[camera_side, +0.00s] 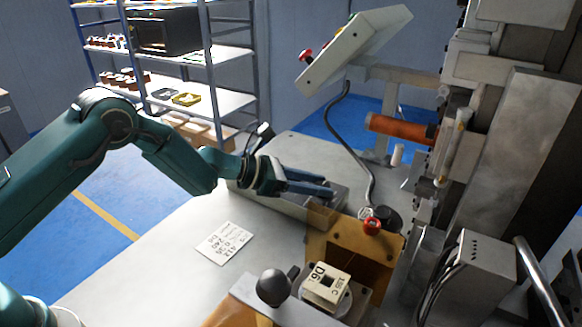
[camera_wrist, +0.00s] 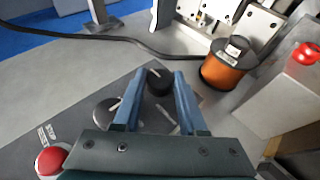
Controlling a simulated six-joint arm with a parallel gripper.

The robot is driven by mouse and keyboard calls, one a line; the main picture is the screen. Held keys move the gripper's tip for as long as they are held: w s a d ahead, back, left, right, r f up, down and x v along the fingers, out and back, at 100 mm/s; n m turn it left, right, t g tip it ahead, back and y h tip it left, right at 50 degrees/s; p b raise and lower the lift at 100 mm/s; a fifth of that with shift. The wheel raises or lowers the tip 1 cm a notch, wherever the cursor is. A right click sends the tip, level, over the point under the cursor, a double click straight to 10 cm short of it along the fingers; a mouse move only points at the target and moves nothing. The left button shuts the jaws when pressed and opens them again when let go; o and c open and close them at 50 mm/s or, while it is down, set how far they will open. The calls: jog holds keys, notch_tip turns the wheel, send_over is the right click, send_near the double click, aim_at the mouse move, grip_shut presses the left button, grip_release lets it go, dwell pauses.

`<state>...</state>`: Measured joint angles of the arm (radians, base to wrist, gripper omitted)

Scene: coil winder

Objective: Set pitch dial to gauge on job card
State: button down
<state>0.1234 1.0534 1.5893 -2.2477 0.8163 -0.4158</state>
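My gripper (camera_wrist: 159,74) has its two blue fingers apart, with no visible grip on anything. It is over a dark control panel (camera_wrist: 75,128); in the side view my gripper (camera_side: 328,188) hangs low over the panel. A black dial with a white pointer (camera_wrist: 159,84) shows between the fingertips; I cannot tell whether they touch it. A second black dial with a white pointer (camera_wrist: 104,112) is just left of the left finger, partly hidden. The job card (camera_side: 225,243) lies flat on the bench, its handwritten lines too small to read surely. I cannot read which dial is pitch.
A red button (camera_wrist: 51,160) sits at the panel's lower left. An orange wire spool (camera_wrist: 228,66) and a machine block with a red knob (camera_wrist: 306,53) stand to the right. A black cable (camera_wrist: 110,38) crosses behind. The bench around the card is clear.

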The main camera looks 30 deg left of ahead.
jog(key=shift+w+r, duration=0.1)
jog(key=shift+a+m+g+h, duration=0.1)
jog(key=shift+m+g+h, duration=0.2)
jog(key=shift+m, duration=0.1)
jog(key=shift+w+r+m+g+h, duration=0.15)
jog(key=shift+w+m+g+h, duration=0.05)
jog(key=shift+m+g+h, duration=0.95)
jog(key=shift+m+g, duration=0.75)
jog(key=shift+g, duration=0.1)
jog(key=shift+s+a, duration=0.1)
jog(key=c, duration=0.8)
grip_release()
jog(key=shift+f, duration=0.2)
jog(key=shift+o, duration=0.2)
